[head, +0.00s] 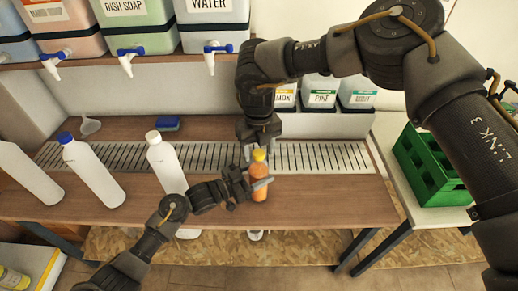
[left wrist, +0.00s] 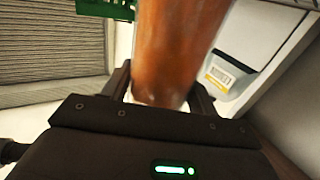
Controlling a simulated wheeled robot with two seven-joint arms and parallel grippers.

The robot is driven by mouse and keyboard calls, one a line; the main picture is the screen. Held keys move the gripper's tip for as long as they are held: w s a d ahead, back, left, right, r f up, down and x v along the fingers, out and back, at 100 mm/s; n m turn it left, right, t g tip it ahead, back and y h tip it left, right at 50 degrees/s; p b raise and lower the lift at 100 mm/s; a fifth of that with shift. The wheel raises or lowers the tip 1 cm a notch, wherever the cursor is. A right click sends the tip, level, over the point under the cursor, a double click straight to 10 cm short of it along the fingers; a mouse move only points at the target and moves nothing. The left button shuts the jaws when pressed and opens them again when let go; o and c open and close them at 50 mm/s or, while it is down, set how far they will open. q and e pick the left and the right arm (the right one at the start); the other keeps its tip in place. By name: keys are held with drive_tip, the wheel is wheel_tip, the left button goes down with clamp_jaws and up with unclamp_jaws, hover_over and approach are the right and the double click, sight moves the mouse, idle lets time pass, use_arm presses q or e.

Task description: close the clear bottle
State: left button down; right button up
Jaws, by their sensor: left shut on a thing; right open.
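The clear bottle (head: 259,187), filled with orange liquid, stands upright near the front edge of the bench. A yellow cap (head: 259,155) is at its top; I cannot tell how tightly it sits. My left gripper (head: 256,184) is shut on the bottle's body from the left. In the left wrist view the bottle (left wrist: 175,50) rises between the two fingers (left wrist: 160,85). My right gripper (head: 259,148) points down from above, open, its fingertips beside the cap. I cannot tell whether they touch it.
White bottles stand to the left, one with a blue cap (head: 66,138) and one with a white cap (head: 153,137). A slotted drain grate (head: 110,156) runs behind. Drums with taps (head: 212,50) sit on the shelf above. A green crate (head: 430,165) is at the right.

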wheel_tip(320, 180, up, 12)
idle(0.6)
use_arm(q)
drive_tip(key=shift+c, duration=1.8)
unclamp_jaws()
drive_tip(key=b+v, duration=0.1)
drive_tip(key=v, duration=0.9)
drive_tip(key=shift+s+a+b, duration=0.2)
drive_tip(key=shift+a+b, duration=0.1)
drive_tip(key=shift+a, duration=0.05)
use_arm(e)
drive_tip(key=shift+f, duration=0.8)
